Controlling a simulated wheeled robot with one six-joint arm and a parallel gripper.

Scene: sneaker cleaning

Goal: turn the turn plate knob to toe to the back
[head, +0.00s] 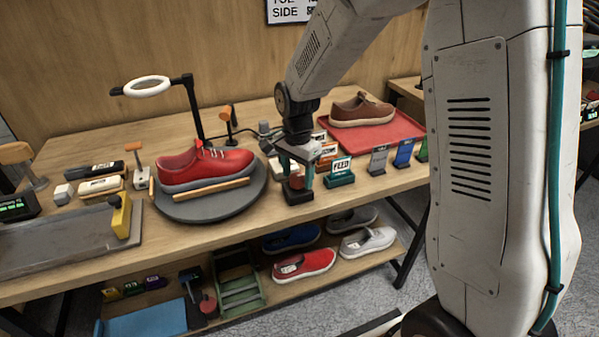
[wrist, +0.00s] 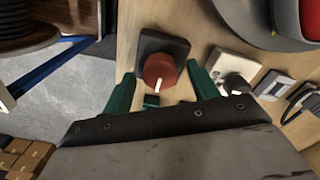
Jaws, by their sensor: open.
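The turn plate knob is a round red knob (wrist: 159,70) with a white pointer line, on a dark base. In the wrist view the pointer points down toward my gripper (wrist: 162,92). My gripper is open, with one green finger on each side below the knob, apart from it. In the head view my gripper (head: 297,170) is over the knob's dark base (head: 297,196), and it hides much of the knob.
A green FEED sign (head: 341,171) stands just right of the knob. A red tray (head: 385,136) with a brown shoe (head: 361,109) lies behind it. A lamp on a black post (head: 191,105) rises behind the plate. In the wrist view, a pale switch plate (wrist: 234,70) is close to the right finger.

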